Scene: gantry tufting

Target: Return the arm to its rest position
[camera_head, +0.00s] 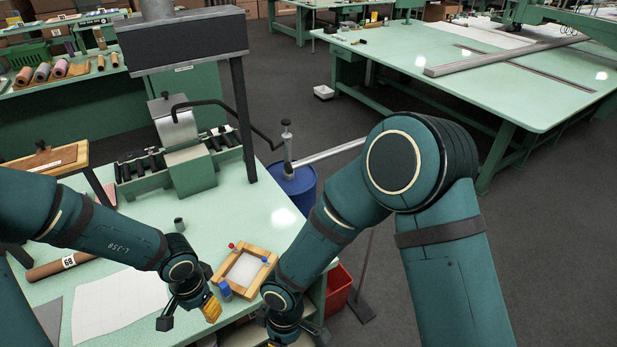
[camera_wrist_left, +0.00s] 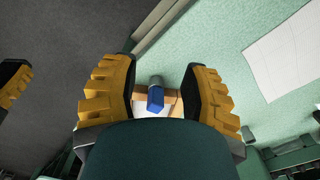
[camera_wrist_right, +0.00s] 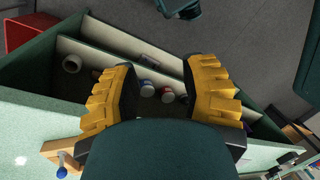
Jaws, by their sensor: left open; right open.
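My left gripper (camera_head: 188,314) is over the front of the green worktable (camera_head: 215,222), its jaws apart. It shows from behind in the left wrist view (camera_wrist_left: 158,92), with a blue cylinder (camera_wrist_left: 155,98) seen between and beyond the yellow fingers, nothing gripped. My right gripper (camera_head: 296,335) is low at the table's right edge, partly cut off by the bottom of the head view. In the right wrist view its fingers (camera_wrist_right: 160,92) are apart and empty, above an open shelf compartment (camera_wrist_right: 110,50). Both my arms are bent and reach down at the table.
A wooden frame (camera_head: 262,256) with a white sheet and a blue-topped cylinder (camera_head: 225,290) lies between the grippers. A black-topped machine stand (camera_head: 240,120) stands behind. A blue drum (camera_head: 297,195) and red bin (camera_head: 338,288) stand right of the table. Dark floor is open further right.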

